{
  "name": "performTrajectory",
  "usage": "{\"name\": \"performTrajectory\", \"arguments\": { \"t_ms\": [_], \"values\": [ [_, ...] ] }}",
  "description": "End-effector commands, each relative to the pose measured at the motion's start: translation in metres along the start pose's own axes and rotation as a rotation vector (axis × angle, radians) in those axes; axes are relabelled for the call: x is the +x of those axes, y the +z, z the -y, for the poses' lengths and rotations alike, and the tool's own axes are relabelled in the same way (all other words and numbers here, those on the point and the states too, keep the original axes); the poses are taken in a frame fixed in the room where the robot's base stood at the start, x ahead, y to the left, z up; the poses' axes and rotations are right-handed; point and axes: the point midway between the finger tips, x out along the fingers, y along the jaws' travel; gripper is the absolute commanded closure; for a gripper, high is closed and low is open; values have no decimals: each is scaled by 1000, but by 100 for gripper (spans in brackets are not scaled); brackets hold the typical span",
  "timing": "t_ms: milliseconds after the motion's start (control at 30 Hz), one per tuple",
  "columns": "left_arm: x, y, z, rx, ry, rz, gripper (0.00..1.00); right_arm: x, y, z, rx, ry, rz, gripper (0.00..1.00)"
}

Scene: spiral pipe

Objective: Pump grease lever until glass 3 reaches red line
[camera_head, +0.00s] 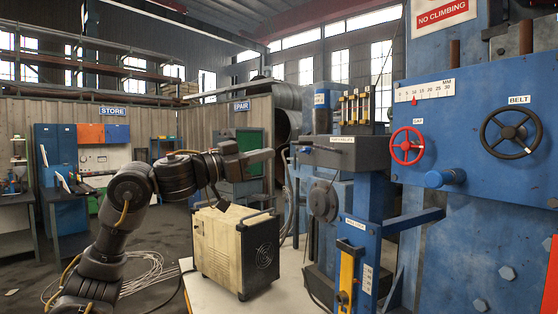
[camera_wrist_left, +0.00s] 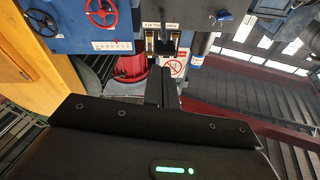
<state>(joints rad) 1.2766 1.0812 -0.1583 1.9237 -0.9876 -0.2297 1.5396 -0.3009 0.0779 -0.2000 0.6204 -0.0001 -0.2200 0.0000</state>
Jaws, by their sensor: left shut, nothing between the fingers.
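My left gripper (camera_head: 268,154) reaches in from the left with its fingers shut and nothing between them. In the left wrist view its closed fingers (camera_wrist_left: 162,86) point toward the machine. The fingertips are close to a dark lever (camera_head: 292,145) at the left end of the lubricator box (camera_head: 350,152); I cannot tell whether they touch. Several upright sight glasses (camera_head: 356,108) with yellow contents stand on the box. They show small in the left wrist view (camera_wrist_left: 162,42). The level in glass 3 and its red line are too small to read. My right gripper is out of view.
A beige case (camera_head: 222,245) with dark handles stands on a white table (camera_head: 308,296) below my left arm. The blue machine (camera_head: 470,200) carries a red handwheel (camera_head: 406,146) and a black handwheel (camera_head: 511,133). A blue post with a yellow gauge (camera_head: 346,280) stands right of the table.

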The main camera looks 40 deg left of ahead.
Motion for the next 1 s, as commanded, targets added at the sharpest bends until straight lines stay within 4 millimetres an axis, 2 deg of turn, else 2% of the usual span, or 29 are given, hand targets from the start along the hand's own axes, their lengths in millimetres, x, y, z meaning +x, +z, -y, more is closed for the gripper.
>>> {"name": "performTrajectory", "arguments": {
  "t_ms": [100, 300, 1000],
  "values": [
    [-17, 1, 0, 3, -1, 0, 100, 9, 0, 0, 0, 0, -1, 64],
    [-28, -2, 0, 1, -2, -1, 100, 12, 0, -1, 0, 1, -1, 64],
    [-29, -3, 0, 0, -2, -1, 100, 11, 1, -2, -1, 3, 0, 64]
  ]
}}
